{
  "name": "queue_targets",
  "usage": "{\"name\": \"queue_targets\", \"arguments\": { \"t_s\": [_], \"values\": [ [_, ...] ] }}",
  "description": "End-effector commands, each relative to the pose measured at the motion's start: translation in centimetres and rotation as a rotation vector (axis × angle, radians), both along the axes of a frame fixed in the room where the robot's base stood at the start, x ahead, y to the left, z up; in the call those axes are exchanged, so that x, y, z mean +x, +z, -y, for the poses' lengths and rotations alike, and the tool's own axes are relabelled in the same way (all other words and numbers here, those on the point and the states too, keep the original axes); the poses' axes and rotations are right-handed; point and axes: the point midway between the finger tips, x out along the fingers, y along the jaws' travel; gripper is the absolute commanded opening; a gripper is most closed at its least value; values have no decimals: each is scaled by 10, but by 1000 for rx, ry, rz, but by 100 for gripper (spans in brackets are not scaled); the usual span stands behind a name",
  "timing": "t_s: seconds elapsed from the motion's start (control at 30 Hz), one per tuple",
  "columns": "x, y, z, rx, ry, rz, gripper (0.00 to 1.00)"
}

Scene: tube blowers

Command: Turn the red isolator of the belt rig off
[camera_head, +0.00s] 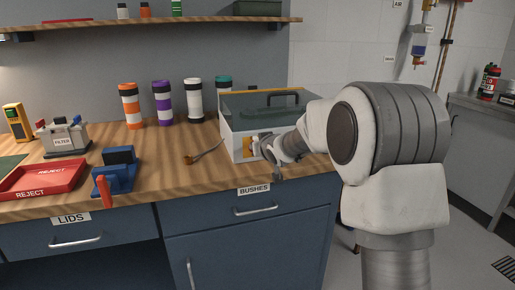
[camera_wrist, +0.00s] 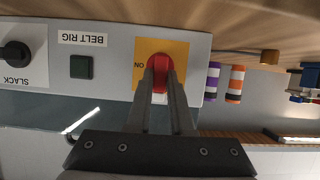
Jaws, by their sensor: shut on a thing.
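The belt rig (camera_head: 240,113) is a pale box with a dark clear lid and a black handle, standing on the wooden bench. Its front panel also shows upside down in the wrist view (camera_wrist: 112,62), with a BELT RIG label. The red isolator (camera_wrist: 159,58) is a round knob on a yellow plate (camera_wrist: 180,48), with the word ON beside it. My gripper (camera_wrist: 162,76) is shut on the isolator, one finger on each side of the knob. In the head view my gripper (camera_head: 261,148) is at the rig's front, and the knob is hidden.
A dark square button (camera_wrist: 82,67) and a black SLACK knob (camera_wrist: 14,53) share the panel. A brass-coloured piece with a thin rod (camera_head: 190,159) lies left of the rig. Several banded tubes (camera_head: 163,103) stand behind. A blue fixture (camera_head: 118,172) and red REJECT tray (camera_head: 28,191) are further left.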

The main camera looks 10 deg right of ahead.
Motion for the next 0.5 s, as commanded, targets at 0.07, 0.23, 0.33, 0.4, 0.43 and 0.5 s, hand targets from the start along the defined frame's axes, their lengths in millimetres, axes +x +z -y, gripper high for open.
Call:
{"name": "queue_targets", "arguments": {
  "t_s": [0.07,0.23,0.33,0.4,0.43,0.5],
  "values": [
    [0,0,0,-2,1,0,0],
    [0,0,0,-2,1,0,40],
    [0,0,0,-1,0,0,50],
    [0,0,0,-1,0,1,50],
    [0,0,0,-1,0,1,50],
    [0,0,0,0,0,0,50]
  ]
}}
